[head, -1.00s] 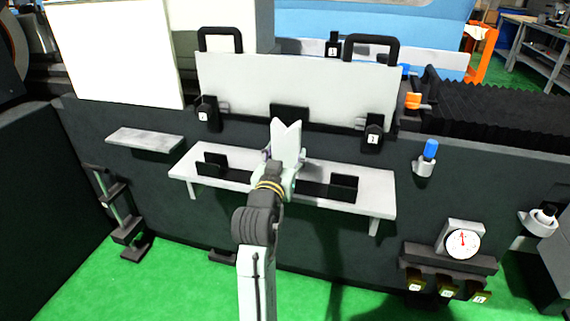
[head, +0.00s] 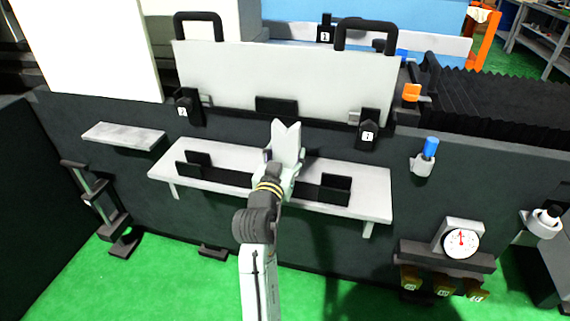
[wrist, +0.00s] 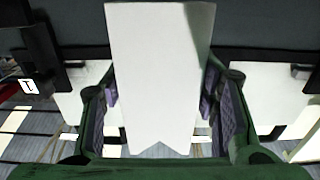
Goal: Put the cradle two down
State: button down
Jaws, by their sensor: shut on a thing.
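The cradle (head: 287,140), a pale plate with a V notch at its top end, is held upright in my gripper (head: 282,166). In the wrist view the cradle (wrist: 160,75) fills the middle, between the two finger pads of my gripper (wrist: 165,112). In the head view it stands in front of the white shelf (head: 362,204) and the lower panel edge. A black rail with two upright end plates (head: 335,189) lies on the shelf. My gripper hides the rail's middle. Whether the cradle touches the shelf or rail cannot be told.
A large pale panel (head: 285,80) with two black handles stands behind the shelf. Numbered black clamps (head: 367,132) sit at its lower corners. A small grey ledge (head: 123,136) is at left. A dial gauge (head: 461,242) and blue-topped fitting (head: 428,152) are at right.

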aim_at(285, 165)
jog(key=shift+f, duration=1.65)
jog(key=shift+f, duration=0.1)
jog(key=c, duration=0.6)
grip_release()
jog(key=shift+b+v, duration=1.6)
jog(key=shift+v, duration=4.4)
